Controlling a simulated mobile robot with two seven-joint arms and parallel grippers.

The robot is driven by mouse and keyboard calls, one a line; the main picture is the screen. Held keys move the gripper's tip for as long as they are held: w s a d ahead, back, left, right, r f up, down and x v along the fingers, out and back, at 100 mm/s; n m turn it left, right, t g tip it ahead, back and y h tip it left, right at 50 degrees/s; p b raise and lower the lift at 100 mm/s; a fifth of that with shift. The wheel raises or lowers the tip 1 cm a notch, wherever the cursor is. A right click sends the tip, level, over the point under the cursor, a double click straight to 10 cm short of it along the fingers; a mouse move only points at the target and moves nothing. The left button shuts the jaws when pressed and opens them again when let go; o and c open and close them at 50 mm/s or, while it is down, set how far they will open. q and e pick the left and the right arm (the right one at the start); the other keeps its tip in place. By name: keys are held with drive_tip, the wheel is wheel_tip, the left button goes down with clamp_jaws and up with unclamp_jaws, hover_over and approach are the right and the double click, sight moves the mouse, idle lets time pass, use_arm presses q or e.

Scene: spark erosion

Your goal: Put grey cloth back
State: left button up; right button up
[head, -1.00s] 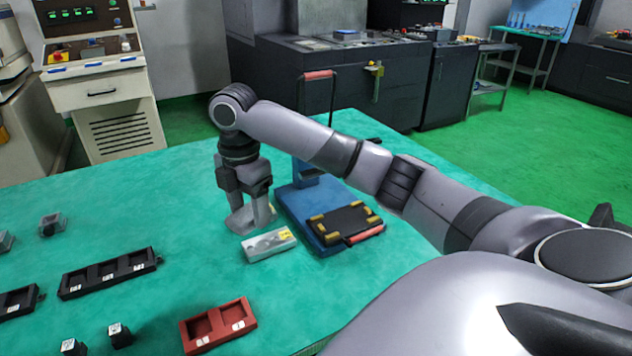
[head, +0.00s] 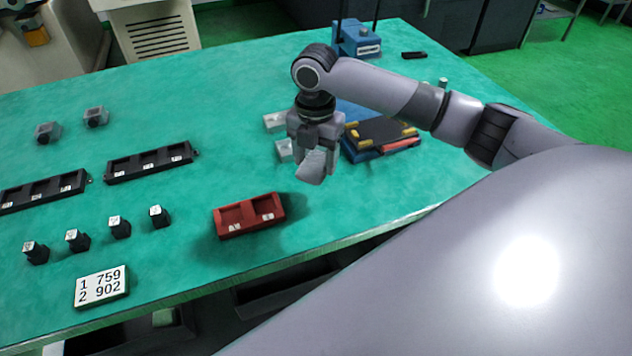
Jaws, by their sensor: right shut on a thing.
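The grey cloth (head: 312,170) hangs bunched below my right gripper (head: 315,148), which is shut on it. It is held above the green table, behind and to the right of the red tray and in front of the blue device. The cloth's upper part is hidden by the fingers. My left gripper is not in view.
A red tray (head: 249,229) with two recesses lies near the front edge. Black trays (head: 150,176), several small black blocks (head: 119,227) and a number card (head: 101,286) lie on the left. A blue device with a black plate (head: 383,136) stands right.

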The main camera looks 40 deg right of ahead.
sight(315, 195)
wheel_tip(315, 195, down, 8)
drive_tip(key=shift+r, duration=0.15)
idle(0.4)
drive_tip(key=o, duration=1)
wheel_tip(315, 195, up, 12)
drive_tip(key=shift+r, duration=0.1)
